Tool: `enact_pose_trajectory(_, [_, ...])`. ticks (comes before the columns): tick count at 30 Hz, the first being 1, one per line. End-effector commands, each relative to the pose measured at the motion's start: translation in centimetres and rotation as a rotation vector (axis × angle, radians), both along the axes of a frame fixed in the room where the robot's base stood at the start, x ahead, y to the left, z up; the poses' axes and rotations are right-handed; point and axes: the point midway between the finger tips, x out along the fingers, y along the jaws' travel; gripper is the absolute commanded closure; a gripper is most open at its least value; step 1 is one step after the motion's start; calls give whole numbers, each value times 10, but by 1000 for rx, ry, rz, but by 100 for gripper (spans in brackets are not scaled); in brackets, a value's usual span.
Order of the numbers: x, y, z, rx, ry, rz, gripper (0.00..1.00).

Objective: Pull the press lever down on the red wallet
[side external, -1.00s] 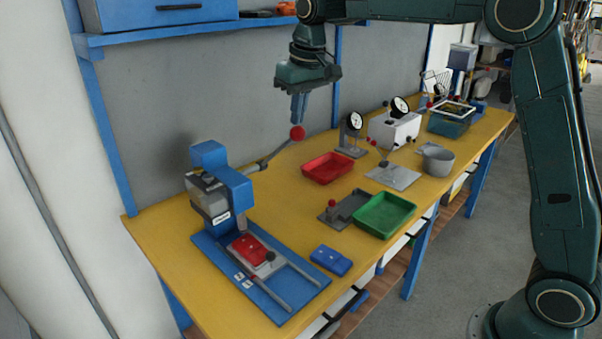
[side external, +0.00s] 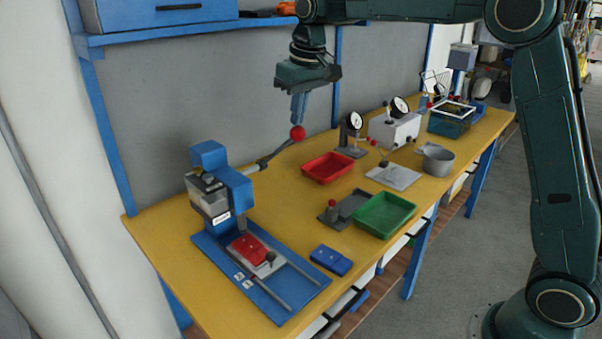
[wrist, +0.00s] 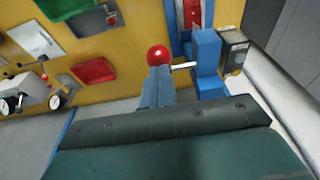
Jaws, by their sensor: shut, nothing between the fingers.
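The blue press (side external: 222,185) stands at the near left end of the table. Its lever (side external: 273,155) slants up to the right and ends in a red ball knob (side external: 297,133). The red wallet (side external: 249,248) lies on the press's sliding carrier, below the press head. My gripper (side external: 297,118) points down, shut and empty, with its fingertips just above the knob; whether they touch it I cannot tell. In the wrist view the knob (wrist: 158,55) shows just beyond the blue fingertips (wrist: 159,72), and the press (wrist: 208,62) is to the right.
A blue wallet (side external: 331,260) lies right of the press base. A red tray (side external: 328,168) and a green tray (side external: 385,215) stand farther right, with a grey fixture (side external: 345,209) between. Dial gauges and a white box (side external: 394,130) are behind. The grey wall is close behind the lever.

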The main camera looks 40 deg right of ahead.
Motion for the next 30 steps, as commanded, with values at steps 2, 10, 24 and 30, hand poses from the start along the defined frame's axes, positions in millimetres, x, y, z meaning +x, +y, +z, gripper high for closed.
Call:
enact_pose_trajectory(2, [0,0,0,0,0,0,100])
enact_pose_trajectory(10, [-1,0,-2,0,0,0,100])
enact_pose_trajectory(24, [-9,0,-26,0,2,0,100])
enact_pose_trajectory(30, [-13,0,-35,0,2,0,100])
